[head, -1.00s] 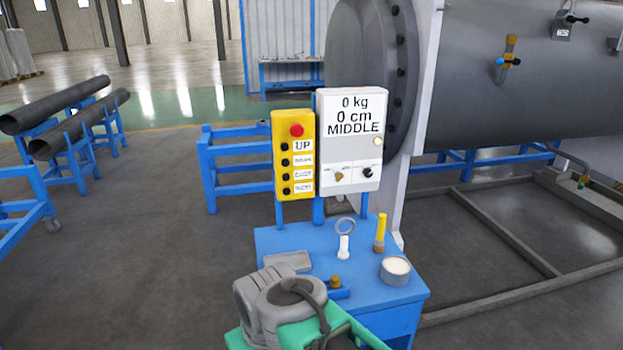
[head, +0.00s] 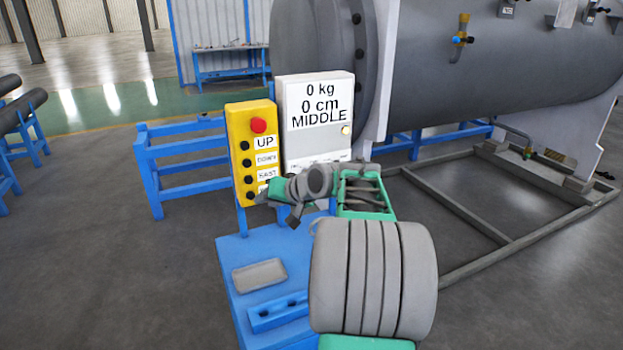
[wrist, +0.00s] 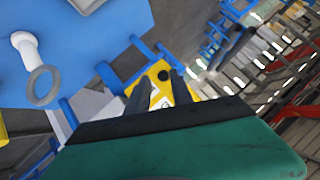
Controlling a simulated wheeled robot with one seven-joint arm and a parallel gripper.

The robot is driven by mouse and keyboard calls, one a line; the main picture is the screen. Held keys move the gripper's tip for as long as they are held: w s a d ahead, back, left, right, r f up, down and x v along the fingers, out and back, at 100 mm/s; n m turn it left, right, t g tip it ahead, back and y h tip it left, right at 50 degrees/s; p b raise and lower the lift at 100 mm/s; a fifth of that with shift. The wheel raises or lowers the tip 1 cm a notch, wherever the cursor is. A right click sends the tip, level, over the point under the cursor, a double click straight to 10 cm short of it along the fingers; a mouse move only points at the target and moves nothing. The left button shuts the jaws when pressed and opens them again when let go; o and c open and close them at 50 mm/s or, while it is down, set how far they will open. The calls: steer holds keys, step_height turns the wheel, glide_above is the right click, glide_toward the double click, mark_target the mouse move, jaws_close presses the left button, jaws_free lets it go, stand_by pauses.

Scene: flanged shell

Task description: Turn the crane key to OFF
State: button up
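The white control box (head: 315,110) reads "0 kg", "0 cm" and "MIDDLE". Its lower part, where a small brass key and a black knob showed earlier, is hidden behind my arm in the head view. In the wrist view part of the white box (wrist: 92,104) shows, but no key can be made out. My gripper (head: 278,207) is in front of the lower edge of the yellow button panel (head: 246,150), left of the box's lower part. In the wrist view my gripper (wrist: 160,92) has its two dark fingers apart, with yellow panel visible between them and nothing held.
The blue stand (head: 233,250) carries a grey tray (head: 259,275) and a blue block (head: 278,312). A large grey shell (head: 480,75) stands behind right.

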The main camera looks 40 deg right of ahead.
steer(key=s+d+r+m+t+h, duration=0.1)
steer(key=s+d+m+t, duration=0.1)
steer(key=d, duration=0.6)
steer(key=s+d+r+m+t, duration=0.1)
steer(key=s+d+t, duration=0.15)
steer(key=d, duration=0.65)
steer(key=p+x, duration=0.1)
steer(key=x, duration=0.6)
steer(key=shift+w+g, duration=0.2)
steer(key=shift+g, duration=0.15)
steer(key=shift+f, duration=0.1)
steer(key=shift+c, duration=0.4)
jaws_close()
